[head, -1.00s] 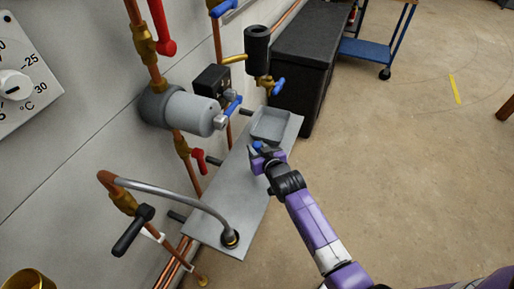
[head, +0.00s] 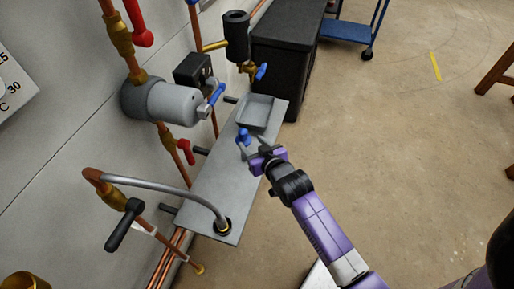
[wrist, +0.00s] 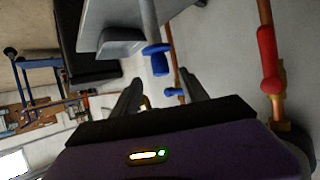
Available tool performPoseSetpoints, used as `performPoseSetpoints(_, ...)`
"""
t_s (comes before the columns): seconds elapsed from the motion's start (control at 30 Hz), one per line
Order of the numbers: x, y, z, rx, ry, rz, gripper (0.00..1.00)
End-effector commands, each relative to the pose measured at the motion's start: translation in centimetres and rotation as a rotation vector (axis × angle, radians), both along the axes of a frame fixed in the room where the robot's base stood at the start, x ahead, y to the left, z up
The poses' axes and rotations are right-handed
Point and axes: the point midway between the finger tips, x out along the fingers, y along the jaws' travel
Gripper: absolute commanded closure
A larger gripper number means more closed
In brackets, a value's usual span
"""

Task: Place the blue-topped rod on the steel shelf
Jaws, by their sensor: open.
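The blue-topped rod (head: 243,136) is on the steel shelf (head: 205,195), just in front of the grey tray; its blue top is up and its lower part is hard to make out. In the wrist view the blue top (wrist: 157,59) and grey shaft show beyond my fingertips. My gripper (head: 256,147) is open and empty, beside the rod on its right, with a small gap. The two spread fingers (wrist: 160,80) also show in the wrist view, with nothing between them.
A grey tray (head: 257,111) sits at the shelf's far end. A bent hose (head: 165,184) arches to a fitting near its front end. Pipes, valves and a grey cylinder (head: 168,105) line the wall. A black box (head: 285,50) stands behind.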

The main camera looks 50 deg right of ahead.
Motion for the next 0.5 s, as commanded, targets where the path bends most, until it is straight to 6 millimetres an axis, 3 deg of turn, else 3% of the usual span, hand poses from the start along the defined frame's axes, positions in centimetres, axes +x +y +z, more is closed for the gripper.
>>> performPoseSetpoints(0.2, -2.3, 1.1, 1.0, 0.000, 0.000, 0.001, 0.48)
performPoseSetpoints(0.5, -3.1, 1.6, 1.3, 0.001, 0.000, 0.004, 0.48)
